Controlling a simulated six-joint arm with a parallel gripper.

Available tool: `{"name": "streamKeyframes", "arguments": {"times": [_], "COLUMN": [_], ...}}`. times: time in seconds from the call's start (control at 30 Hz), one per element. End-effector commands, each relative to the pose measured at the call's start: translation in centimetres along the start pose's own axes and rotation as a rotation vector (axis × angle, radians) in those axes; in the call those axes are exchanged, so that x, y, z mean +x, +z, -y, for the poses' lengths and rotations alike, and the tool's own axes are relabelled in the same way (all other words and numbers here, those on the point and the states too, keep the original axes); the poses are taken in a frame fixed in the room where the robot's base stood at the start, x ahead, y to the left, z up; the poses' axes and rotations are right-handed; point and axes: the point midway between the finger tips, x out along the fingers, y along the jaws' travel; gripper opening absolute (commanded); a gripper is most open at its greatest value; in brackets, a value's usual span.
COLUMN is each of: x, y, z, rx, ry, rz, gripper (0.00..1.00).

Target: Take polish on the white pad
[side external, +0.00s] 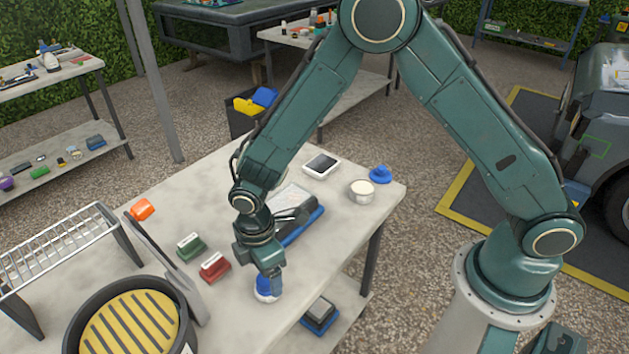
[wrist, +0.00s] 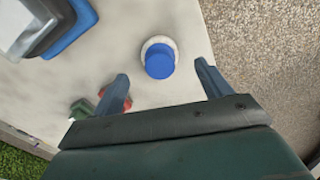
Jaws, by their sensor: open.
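The white pad (side external: 265,298) with its blue round grip stands near the table's front edge, directly below my gripper (side external: 270,272). In the wrist view the blue grip (wrist: 160,61) shows from above with the pad's white rim around it. It lies between and slightly beyond the fingertips of my open gripper (wrist: 162,74). I see no clear contact. The open tin of pale polish (side external: 362,188) stands at the far right of the table. A blue lid (side external: 380,174) lies beside it.
Red (side external: 214,266) and green (side external: 190,246) blocks sit left of my gripper. A grey device on a blue tray (side external: 300,230) and a white-framed tablet (side external: 321,165) lie behind. A black bucket with a yellow grid (side external: 130,325) and a wire rack (side external: 60,245) stand left.

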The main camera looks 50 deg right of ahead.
Motion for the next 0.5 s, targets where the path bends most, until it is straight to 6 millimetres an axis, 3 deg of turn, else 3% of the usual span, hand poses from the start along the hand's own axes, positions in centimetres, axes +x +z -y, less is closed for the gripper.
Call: {"name": "streamKeyframes", "arguments": {"times": [0.5], "x": [4.4], "y": [0.1], "z": [0.1], "rx": [0.0], "ry": [-0.002], "rz": [0.002], "gripper": [0.77]}}
